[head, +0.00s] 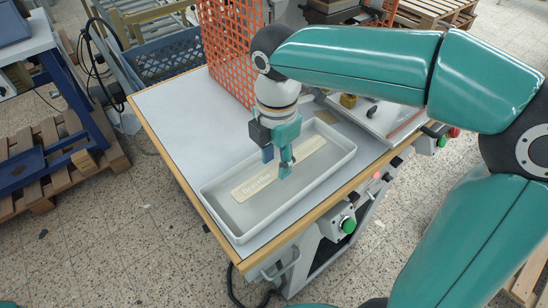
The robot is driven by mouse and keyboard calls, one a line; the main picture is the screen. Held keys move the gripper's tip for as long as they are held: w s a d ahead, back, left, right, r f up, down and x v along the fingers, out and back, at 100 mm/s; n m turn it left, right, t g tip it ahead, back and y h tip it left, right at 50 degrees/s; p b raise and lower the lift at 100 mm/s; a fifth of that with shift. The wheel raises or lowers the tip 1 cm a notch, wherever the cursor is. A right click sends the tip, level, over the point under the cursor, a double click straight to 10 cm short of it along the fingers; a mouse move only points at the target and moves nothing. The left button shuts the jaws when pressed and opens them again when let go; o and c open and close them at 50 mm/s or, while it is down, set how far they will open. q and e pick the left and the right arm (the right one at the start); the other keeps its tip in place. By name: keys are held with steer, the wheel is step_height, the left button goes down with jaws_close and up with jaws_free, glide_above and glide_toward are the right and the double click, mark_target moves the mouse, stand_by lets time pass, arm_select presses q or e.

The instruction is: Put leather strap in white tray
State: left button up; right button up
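The white tray (222,224) is a shallow rectangular tray lying at a slant on the table's front right part. A pale beige leather strap (252,186) with faint lettering lies flat along the tray floor, and its middle is partly hidden by my gripper. My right gripper (277,168) points down over the strap's middle, inside the tray's outline. Its two fingers look apart, one toward each long edge of the strap. I cannot tell whether they touch it. My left gripper is not in view.
The table (177,108) has clear room left of the tray. An orange mesh crate (232,50) stands at the back, and a flat machine plate (385,118) lies right of the tray. A green button (348,225) sits on the table's front side.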

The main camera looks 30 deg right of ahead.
steer(key=o, duration=0.3)
step_height(320, 180, up, 12)
stand_by(0.6)
stand_by(0.3)
